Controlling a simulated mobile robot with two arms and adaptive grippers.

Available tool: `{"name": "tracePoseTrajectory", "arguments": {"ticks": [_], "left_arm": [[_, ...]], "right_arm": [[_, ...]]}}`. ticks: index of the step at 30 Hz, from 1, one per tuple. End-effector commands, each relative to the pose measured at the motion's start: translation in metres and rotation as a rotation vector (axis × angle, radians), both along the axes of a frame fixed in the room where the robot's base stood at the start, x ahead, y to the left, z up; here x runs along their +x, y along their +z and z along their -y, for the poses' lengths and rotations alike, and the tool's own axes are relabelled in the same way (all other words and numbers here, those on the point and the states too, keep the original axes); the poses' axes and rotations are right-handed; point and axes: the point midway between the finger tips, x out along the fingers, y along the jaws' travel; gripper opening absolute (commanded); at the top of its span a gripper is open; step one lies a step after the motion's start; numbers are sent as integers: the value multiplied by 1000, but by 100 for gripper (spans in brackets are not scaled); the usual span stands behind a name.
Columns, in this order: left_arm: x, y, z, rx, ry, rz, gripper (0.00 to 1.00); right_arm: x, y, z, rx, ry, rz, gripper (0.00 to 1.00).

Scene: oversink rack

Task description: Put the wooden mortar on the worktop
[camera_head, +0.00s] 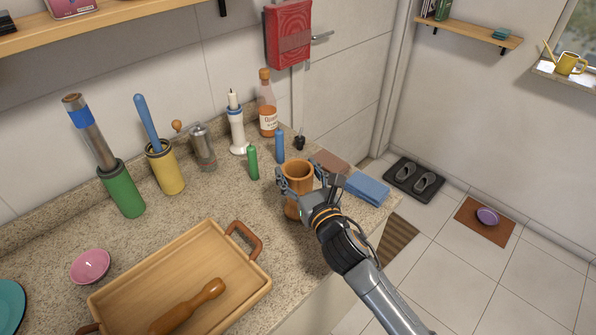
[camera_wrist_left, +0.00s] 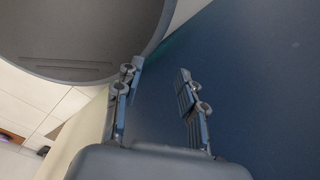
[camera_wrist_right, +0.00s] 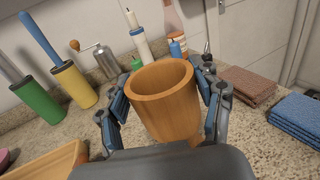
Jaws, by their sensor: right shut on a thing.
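The wooden mortar (camera_head: 297,174) is an orange-brown, open-topped cup near the front right of the speckled worktop (camera_head: 205,208). My right gripper (camera_head: 309,181) is shut around it from the front right. In the right wrist view the mortar (camera_wrist_right: 164,98) stands between the two fingers, roughly upright with a slight tilt. Its base is partly hidden, so I cannot tell whether it touches the worktop. My left gripper (camera_wrist_left: 160,85) shows only in the left wrist view, with its fingers apart and nothing between them.
A wooden tray (camera_head: 190,262) holds a wooden pestle (camera_head: 187,308). A green bottle (camera_head: 252,163) and a blue bottle (camera_head: 279,147) stand behind the mortar. A folded blue cloth (camera_head: 367,189) and a brown cloth (camera_head: 330,162) lie to its right. Bare worktop lies between tray and bottles.

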Motion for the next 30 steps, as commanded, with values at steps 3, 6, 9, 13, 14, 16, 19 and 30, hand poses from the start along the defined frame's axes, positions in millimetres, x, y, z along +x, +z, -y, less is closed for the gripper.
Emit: {"name": "tracePoseTrajectory", "arguments": {"ticks": [3,6,9,13,14,16,19,30], "left_arm": [[0,-1,0,0,0,-1,40],[0,-1,-1,1,-1,-1,40],[0,-1,-1,1,-1,-1,40],[0,-1,-2,3,-2,0,40],[0,-1,-2,3,-2,0,40],[0,0,-3,3,-2,0,40],[0,-1,-3,3,-2,0,40],[1,-11,-3,3,-3,2,40]], "right_arm": [[0,-2,0,0,0,-1,76],[0,-2,0,0,0,-1,88],[0,-2,0,0,0,-1,88],[0,-2,0,0,0,-1,88],[0,-2,0,0,0,-1,88],[0,0,0,0,0,0,88],[-6,-1,3,-2,0,0,88],[-75,-2,31,-2,1,-1,88]]}}
